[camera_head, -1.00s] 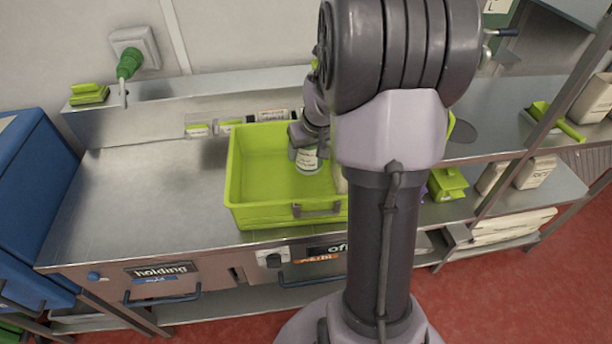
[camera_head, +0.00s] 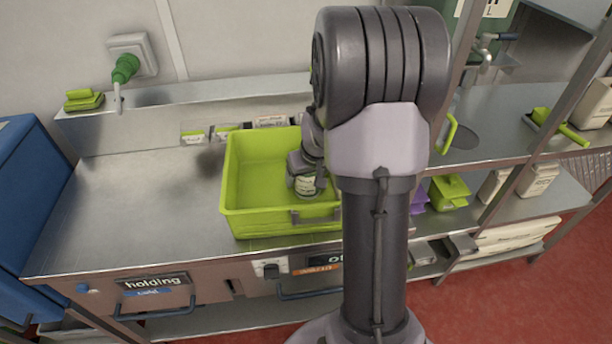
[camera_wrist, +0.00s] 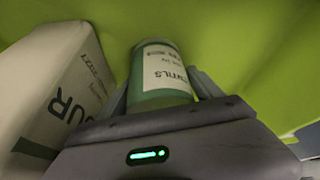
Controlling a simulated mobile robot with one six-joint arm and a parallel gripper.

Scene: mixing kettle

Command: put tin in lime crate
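The lime crate (camera_head: 232,190) stands on the steel counter, left of my arm. My gripper (camera_head: 306,178) reaches down into its right part. The gripper is shut on a tin (camera_head: 306,188) with a green-and-white label. In the wrist view, the tin (camera_wrist: 163,75) sits between the two fingers of my gripper (camera_wrist: 165,88), with lime crate surface (camera_wrist: 240,50) behind it. The tin is low inside the crate; whether its base touches the crate floor cannot be told.
A white packet (camera_wrist: 50,95) with dark lettering stands close left of the gripper in the wrist view. Small labelled items (camera_head: 230,130) lie behind the crate. A blue cabinet (camera_head: 30,190) stands at the left. Counter left of the crate (camera_head: 140,200) is clear.

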